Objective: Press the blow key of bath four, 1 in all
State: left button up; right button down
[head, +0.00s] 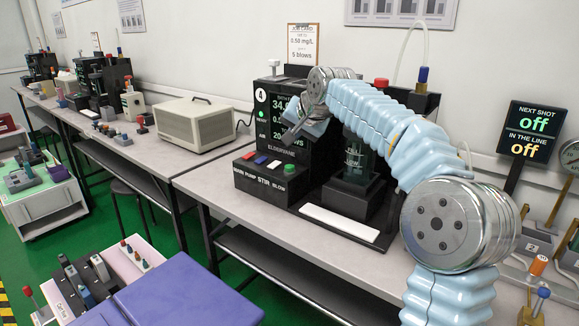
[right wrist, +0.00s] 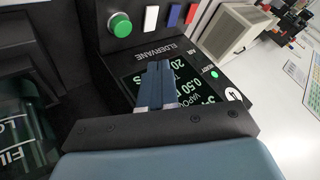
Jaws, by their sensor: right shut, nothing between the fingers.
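Bath four is a black tester (head: 262,122) with a white "4" disc and a lit display on its front. Its key box (head: 262,188) stands before it on the bench. The blow key is the round green button (head: 289,169) at the box's right end; it also shows in the right wrist view (right wrist: 119,24). My right gripper (head: 290,137) is shut and empty, in front of the display and above the key box. In the right wrist view its fingers (right wrist: 155,66) overlap the display, apart from the green key. My left gripper is not in view.
Red, blue and white keys (head: 274,164) sit left of the green one. A dark glass vessel (head: 358,160) stands right of the tester. A beige box (head: 195,124) stands to the left. A sign (head: 533,130) reads "next shot off, in the line off".

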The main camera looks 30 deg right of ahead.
aim_at(292, 167)
notch_tip(292, 167, down, 3)
jog(key=shift+r+b, duration=0.1)
jog(key=shift+b, duration=0.5)
jog(key=shift+f+b, duration=0.55)
jog(key=shift+f, duration=0.25)
dwell(0.9)
jog(key=shift+f, duration=0.35)
jog(key=shift+f+b, duration=0.5)
jog(key=shift+b, duration=0.15)
dwell(0.4)
dwell(0.4)
jog(key=shift+r+p, duration=0.9)
